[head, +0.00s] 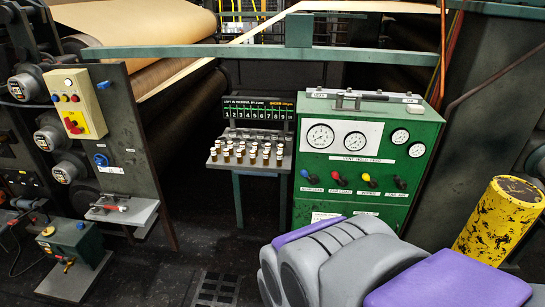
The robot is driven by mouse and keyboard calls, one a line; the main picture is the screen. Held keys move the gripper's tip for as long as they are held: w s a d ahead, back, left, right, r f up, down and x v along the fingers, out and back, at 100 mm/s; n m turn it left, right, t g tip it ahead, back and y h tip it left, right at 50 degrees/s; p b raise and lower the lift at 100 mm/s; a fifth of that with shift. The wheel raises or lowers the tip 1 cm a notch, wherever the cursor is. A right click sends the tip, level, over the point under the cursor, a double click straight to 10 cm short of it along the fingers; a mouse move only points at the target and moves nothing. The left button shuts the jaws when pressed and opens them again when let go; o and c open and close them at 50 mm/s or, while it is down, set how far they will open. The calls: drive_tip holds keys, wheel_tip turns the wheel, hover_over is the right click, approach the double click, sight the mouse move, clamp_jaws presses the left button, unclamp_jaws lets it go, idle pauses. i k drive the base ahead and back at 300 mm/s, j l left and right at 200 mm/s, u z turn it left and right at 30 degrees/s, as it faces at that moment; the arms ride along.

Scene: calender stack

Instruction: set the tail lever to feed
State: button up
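On top of the green cabinet (310,183), a metal plate carries a small upright lever-like fitting (348,99) left of its middle. This may be the tail lever, but I cannot tell for sure. A small white label sits near each end of the plate, one at left (318,95) and one at right (413,98). Their words are too small to read surely, so I cannot tell which position is feed. My gripper is not in view. Grey and purple parts of my own body fill the lower right.
The cabinet front has several dial gauges (320,136) and coloured knobs (341,180). A numbered rack (258,115) with several small capped bottles stands left of it. A yellow scuffed post (499,222) is at right. A green rail (230,51) crosses behind. Dark floor (190,230) is open left of centre.

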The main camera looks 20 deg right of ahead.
sight(396, 178)
drive_tip(key=z, duration=1.75)
